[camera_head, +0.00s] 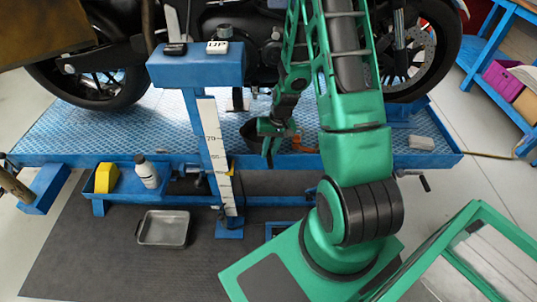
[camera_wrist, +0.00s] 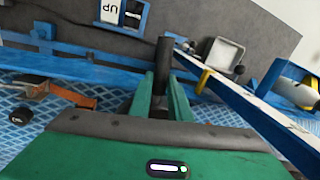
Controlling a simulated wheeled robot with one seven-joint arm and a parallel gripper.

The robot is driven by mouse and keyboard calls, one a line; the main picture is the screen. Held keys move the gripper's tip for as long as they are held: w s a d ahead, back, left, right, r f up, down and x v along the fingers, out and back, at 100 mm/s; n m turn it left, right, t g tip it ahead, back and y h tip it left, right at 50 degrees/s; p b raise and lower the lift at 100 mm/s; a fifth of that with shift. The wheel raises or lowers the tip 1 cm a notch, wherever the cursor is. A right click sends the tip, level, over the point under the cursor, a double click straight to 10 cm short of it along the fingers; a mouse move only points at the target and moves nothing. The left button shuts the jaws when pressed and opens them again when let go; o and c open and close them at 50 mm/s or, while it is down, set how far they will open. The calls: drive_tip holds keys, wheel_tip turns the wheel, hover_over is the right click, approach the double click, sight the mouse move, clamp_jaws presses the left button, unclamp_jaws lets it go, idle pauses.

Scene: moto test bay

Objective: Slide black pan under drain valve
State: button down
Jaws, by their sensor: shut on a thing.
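My green gripper (camera_head: 270,150) hangs over the blue chequered lift deck, below the motorcycle's engine. In the wrist view its two fingers (camera_wrist: 162,82) are shut on a dark upright piece (camera_wrist: 163,58). The drain valve cannot be made out under the dark engine.
The motorcycle (camera_head: 100,85) stands on the blue lift deck (camera_head: 60,135). A blue post with a ruler (camera_head: 215,150) rises left of the gripper. An orange part (camera_head: 300,145) is close on the right. A silver tray (camera_head: 163,228) lies on the dark mat; a white bottle (camera_head: 147,172) stands nearby.

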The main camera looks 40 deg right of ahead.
drive_tip(key=shift+w+d+f, duration=0.5)
drive_tip(key=shift+w+d, duration=0.3)
drive_tip(key=shift+w, duration=0.8)
drive_tip(key=shift+w+d+f, duration=0.45)
drive_tip(key=shift+w+d, duration=0.35)
drive_tip(key=shift+w, duration=0.8)
drive_tip(key=shift+w+d+f, duration=0.5)
drive_tip(key=shift+w+d, duration=0.3)
drive_tip(key=shift+w, duration=0.8)
drive_tip(key=shift+f, duration=0.75)
drive_tip(key=c, duration=1.6)
unclamp_jaws()
drive_tip(key=shift+o, duration=0.2)
wheel_tip(320, 180, up, 10)
drive_tip(key=d, duration=0.2)
drive_tip(key=shift+s+r, duration=0.25)
drive_tip(key=shift+s, duration=0.05)
drive_tip(key=shift+r, duration=0.15)
